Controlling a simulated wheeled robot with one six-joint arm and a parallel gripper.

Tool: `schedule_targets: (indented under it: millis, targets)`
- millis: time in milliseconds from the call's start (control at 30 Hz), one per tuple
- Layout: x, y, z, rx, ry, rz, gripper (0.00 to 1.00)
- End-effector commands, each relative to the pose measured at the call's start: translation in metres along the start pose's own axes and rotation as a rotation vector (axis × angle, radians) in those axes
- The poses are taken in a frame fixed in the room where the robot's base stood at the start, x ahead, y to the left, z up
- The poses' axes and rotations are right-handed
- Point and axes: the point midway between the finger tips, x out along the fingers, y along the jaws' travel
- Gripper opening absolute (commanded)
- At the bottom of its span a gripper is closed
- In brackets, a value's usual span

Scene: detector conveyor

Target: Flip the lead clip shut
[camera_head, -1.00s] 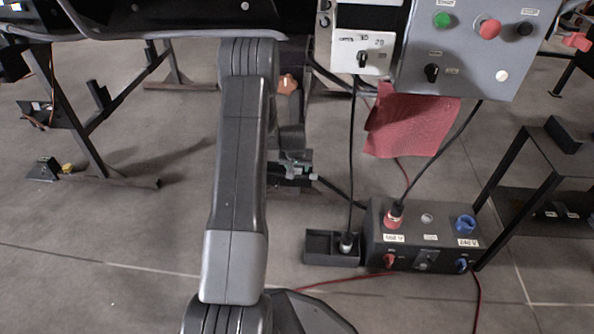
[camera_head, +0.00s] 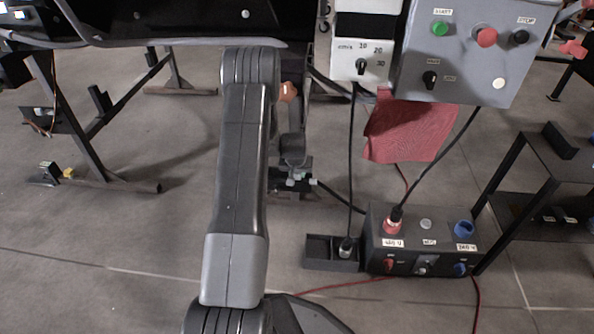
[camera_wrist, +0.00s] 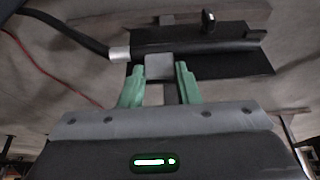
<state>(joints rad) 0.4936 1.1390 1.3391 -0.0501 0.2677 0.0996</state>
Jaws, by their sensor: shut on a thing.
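In the wrist view, a black bar-shaped clip (camera_wrist: 195,46) lies over a dark plate. A black lead runs in from the left through a silver sleeve (camera_wrist: 119,54). A small grey tab (camera_wrist: 159,68) sits at the clip's near edge. My gripper (camera_wrist: 159,72) has green fingers, one on each side of this tab, and is shut on it. Whether the clip is open or closed is unclear. In the head view my gripper (camera_head: 298,178) is small, low behind my forearm, and the clip there is mostly hidden.
A black socket box (camera_head: 424,262) with red and blue connectors stands to the right, beside a black tray (camera_head: 318,264). A grey control panel (camera_head: 463,65) and a red cloth (camera_head: 408,132) are above. A dark shelf frame (camera_head: 509,172) stands at the right. Open floor lies to the left.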

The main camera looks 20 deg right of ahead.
Motion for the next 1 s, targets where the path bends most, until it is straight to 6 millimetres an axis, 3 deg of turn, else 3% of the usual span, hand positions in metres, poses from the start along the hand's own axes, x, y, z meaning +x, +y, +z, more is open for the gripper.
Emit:
schedule_targets:
  millis: [1000]
  targets:
    - [0.0009, -0.0103, -0.0103, -0.007, 0.058, -0.032, 0.09]
